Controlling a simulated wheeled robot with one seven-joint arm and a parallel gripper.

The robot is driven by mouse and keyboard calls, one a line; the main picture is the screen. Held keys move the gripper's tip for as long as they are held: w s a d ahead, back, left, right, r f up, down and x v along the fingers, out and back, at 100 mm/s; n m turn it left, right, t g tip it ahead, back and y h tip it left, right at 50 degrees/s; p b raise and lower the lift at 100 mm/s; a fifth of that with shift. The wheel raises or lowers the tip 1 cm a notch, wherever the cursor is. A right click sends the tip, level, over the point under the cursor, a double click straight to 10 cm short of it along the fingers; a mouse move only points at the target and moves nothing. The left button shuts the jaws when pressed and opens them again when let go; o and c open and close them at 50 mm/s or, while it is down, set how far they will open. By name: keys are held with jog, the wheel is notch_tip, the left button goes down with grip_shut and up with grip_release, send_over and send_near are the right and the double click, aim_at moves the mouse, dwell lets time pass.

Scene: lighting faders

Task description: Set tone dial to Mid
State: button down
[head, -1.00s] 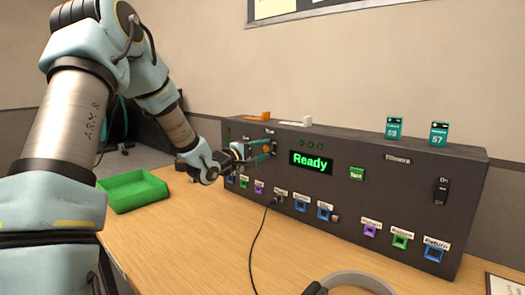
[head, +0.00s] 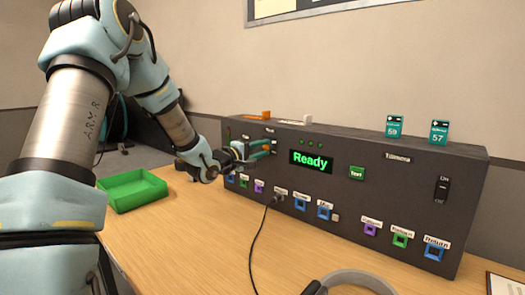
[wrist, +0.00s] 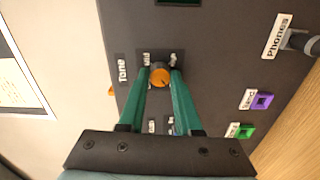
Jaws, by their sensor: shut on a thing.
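The tone dial (wrist: 160,75) shows in the wrist view as a round orange-faced knob on the dark panel. The word "Tone" (wrist: 122,70) is to its left, and a label that seems to read "Mid" (wrist: 146,58) is at its upper left. Another label at its upper right is too small to read. My gripper (wrist: 161,78) has its two green fingers on either side of the dial, closed on it. The dial's pointer is hard to make out. In the head view my gripper (head: 268,148) is at the panel's upper left and largely hides the dial.
The dark console (head: 330,170) has a green "Ready" display (head: 311,161), coloured sockets along its bottom and an on/off switch (head: 442,190). A cable (head: 255,235) runs across the table. A green tray (head: 132,190) is at left, headphones (head: 350,280) in front.

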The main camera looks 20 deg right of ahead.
jog(key=m+b, duration=0.2)
jog(key=m, duration=0.2)
jog(key=shift+f, duration=0.15)
jog(key=m+b, duration=0.3)
jog(key=m, duration=0.1)
jog(key=shift+m, duration=0.3)
jog(key=m+b, duration=0.3)
jog(key=m, duration=0.1)
jog(key=shift+m, duration=0.3)
jog(key=m+b, duration=0.4)
jog(key=shift+m, duration=0.3)
jog(key=m+b, duration=0.8)
jog(key=m, duration=0.1)
jog(key=m+b, duration=0.4)
jog(key=m, duration=0.1)
jog(key=shift+b, duration=0.35)
jog(key=shift+m+b, duration=1.05)
jog(key=shift+m, duration=0.45)
